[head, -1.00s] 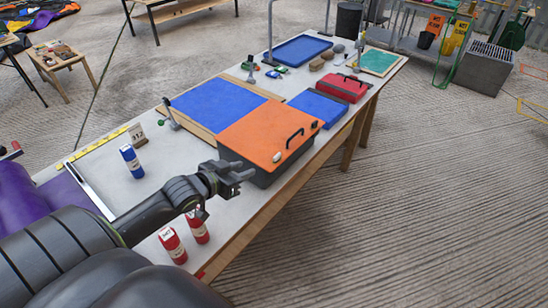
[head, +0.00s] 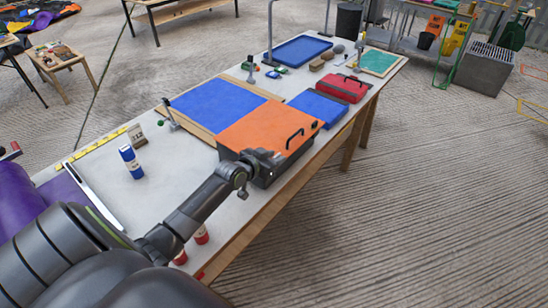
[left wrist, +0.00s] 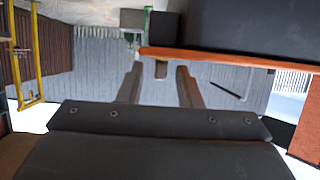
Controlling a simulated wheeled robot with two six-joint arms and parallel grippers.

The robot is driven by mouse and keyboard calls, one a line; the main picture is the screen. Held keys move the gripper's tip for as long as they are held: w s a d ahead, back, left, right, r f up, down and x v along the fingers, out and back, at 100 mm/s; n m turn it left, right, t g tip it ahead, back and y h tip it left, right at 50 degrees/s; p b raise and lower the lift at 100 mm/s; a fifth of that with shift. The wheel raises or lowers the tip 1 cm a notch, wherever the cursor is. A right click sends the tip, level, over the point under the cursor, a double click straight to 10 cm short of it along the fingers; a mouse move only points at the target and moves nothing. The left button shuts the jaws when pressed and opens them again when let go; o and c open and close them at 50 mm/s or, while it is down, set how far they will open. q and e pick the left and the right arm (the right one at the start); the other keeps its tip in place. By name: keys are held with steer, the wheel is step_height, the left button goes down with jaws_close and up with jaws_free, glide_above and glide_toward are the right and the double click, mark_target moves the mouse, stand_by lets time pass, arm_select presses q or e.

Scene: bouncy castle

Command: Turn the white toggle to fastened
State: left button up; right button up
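The orange panel (head: 262,124) lies on top of a dark box, with a black handle (head: 293,138). In the head view my left gripper (head: 270,158) is at the panel's near edge and hides the white toggle. In the left wrist view the fingers of my left gripper (left wrist: 160,78) stand apart. My right gripper is in neither view.
A blue panel (head: 213,103) adjoins the orange one. A blue case (head: 318,108) and a red case (head: 343,88) stand farther along the table. A blue bottle (head: 131,161) stands at the left, and red bottles (head: 201,235) are partly behind my arm.

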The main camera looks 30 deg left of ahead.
arm_select(q)
steer(key=shift+w, duration=0.1)
jaws_close()
stand_by(0.3)
